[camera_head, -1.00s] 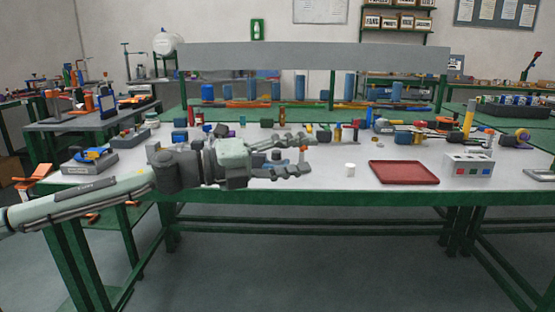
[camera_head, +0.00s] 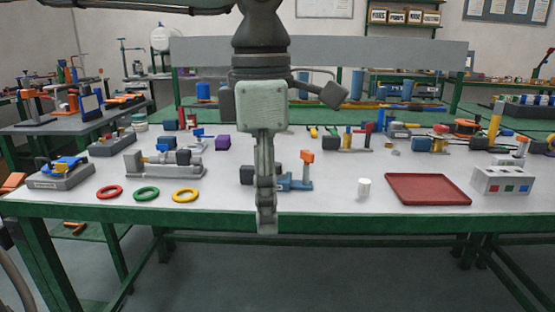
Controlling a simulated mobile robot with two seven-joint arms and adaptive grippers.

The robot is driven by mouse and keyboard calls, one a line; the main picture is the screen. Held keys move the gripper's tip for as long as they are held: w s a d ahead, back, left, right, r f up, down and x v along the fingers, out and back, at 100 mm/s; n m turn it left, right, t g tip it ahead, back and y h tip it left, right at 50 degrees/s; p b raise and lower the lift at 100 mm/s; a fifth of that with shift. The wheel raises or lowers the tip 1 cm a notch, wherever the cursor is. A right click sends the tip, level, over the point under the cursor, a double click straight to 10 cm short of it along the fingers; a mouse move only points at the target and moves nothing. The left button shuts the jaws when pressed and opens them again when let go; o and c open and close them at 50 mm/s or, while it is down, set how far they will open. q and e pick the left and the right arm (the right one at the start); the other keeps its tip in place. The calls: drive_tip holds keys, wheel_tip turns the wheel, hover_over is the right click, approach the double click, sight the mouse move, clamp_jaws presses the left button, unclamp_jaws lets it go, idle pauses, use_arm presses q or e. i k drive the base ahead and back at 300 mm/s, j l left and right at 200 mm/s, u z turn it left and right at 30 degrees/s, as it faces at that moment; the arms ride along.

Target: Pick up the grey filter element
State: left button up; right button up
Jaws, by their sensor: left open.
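My left gripper (camera_head: 267,218) hangs down in the middle of the head view, over the front part of the grey table. It is open and seen edge-on, so its fingers overlap. No object shows between the fingers. A small pale white-grey cylinder (camera_head: 364,188) stands upright on the table to the right of the gripper, apart from it. I cannot tell for sure whether it is the grey filter element. No other thing is clearly that element, and the gripper hides part of the table behind it. My right gripper is not in view.
A red tray (camera_head: 428,189) lies at the right, with a white box with coloured squares (camera_head: 501,181) beside it. A blue-and-orange tool (camera_head: 303,172) is close behind my gripper. Red (camera_head: 109,192), green (camera_head: 146,194) and yellow (camera_head: 185,195) rings lie at the left front.

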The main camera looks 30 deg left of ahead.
sight(279, 165)
drive_tip(key=i+j, duration=0.8)
drive_tip(key=i, duration=0.05)
